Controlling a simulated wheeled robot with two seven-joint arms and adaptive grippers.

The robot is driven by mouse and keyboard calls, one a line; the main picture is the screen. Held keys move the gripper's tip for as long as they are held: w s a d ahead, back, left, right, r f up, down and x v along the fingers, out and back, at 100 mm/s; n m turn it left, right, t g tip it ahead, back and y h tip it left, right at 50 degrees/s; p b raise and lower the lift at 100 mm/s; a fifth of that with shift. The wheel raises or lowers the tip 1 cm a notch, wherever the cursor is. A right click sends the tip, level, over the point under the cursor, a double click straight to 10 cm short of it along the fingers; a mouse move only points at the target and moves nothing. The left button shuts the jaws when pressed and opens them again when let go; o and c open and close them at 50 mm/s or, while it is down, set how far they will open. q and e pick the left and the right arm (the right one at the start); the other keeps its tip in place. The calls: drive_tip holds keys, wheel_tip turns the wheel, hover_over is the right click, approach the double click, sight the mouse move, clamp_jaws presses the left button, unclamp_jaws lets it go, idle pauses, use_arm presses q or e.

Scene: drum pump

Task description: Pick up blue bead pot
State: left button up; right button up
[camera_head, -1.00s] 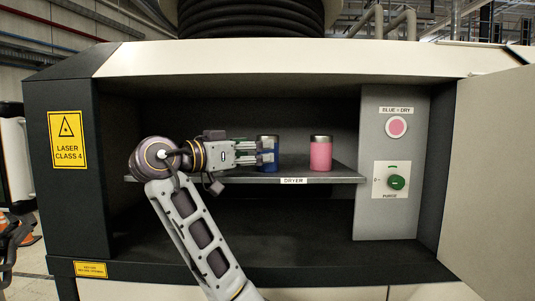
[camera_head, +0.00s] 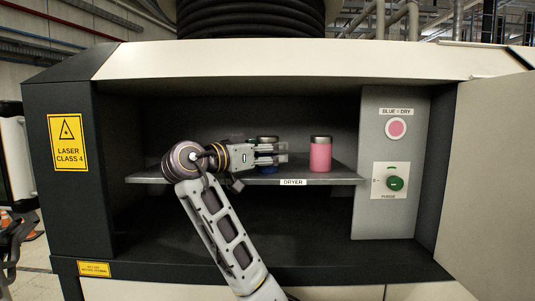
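My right gripper is out of view.
A pink pot (camera_head: 321,156) stands on the shelf just right of my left fingertips, with a narrow gap. A grey panel (camera_head: 395,222) with a pink button (camera_head: 395,128) and a green knob (camera_head: 395,183) is at the right. An open door (camera_head: 490,180) is at the far right.

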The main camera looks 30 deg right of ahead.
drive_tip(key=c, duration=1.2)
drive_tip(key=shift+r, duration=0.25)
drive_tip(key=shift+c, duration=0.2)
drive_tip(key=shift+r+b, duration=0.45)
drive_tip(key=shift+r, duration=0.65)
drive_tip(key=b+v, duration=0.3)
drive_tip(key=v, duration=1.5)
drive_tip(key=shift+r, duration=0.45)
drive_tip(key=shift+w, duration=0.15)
